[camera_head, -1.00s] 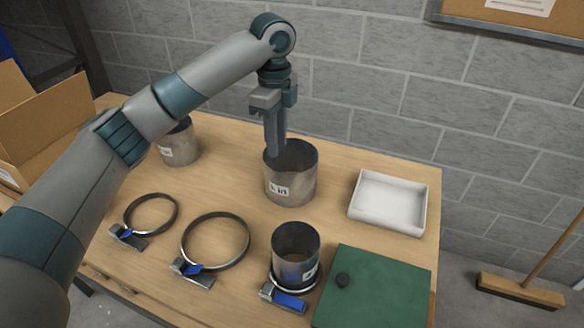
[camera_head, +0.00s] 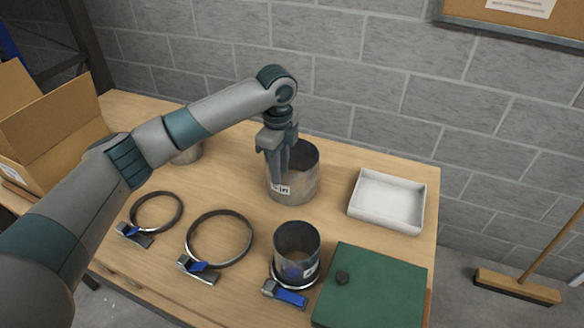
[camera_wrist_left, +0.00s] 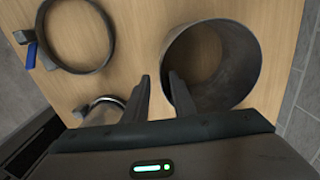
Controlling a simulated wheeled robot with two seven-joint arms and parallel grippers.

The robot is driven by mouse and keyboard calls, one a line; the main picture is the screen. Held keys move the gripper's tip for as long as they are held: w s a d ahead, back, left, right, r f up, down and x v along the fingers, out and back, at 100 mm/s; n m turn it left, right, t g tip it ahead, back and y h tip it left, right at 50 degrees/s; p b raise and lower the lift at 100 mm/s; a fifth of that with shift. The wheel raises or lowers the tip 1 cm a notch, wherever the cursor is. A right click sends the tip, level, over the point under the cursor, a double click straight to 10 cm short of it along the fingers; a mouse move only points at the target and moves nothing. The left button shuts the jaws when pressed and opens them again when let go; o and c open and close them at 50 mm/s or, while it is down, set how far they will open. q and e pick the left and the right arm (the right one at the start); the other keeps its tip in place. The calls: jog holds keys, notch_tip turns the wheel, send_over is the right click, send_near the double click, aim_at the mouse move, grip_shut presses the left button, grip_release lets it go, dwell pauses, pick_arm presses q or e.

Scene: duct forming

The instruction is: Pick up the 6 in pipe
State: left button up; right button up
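The large metal pipe (camera_head: 303,178) stands upright near the back middle of the table. Its label ends in "in"; the number is partly hidden by my left gripper. In the left wrist view the pipe (camera_wrist_left: 238,62) shows its open top at the right. My left gripper (camera_head: 277,178) points down at the pipe's left edge. Whether a finger touches the wall, I cannot tell. My right gripper is not in view.
A smaller pipe (camera_head: 297,244) stands in a clamp in front. Another pipe (camera_head: 188,154) is mostly hidden behind my left arm. Two open ring clamps (camera_head: 219,239) (camera_head: 156,212) lie left. A cardboard box (camera_head: 55,125) stands left.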

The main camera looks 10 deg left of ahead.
pick_arm(q)
jog(key=shift+f+p, duration=0.3)
jog(key=shift+f, duration=1.2)
jog(key=shift+f+p, duration=0.55)
jog(key=f+p, duration=0.1)
jog(key=f, duration=0.2)
jog(key=shift+w+f, duration=0.1)
jog(key=shift+w, duration=0.1)
jog(key=shift+f, duration=0.45)
grip_shut()
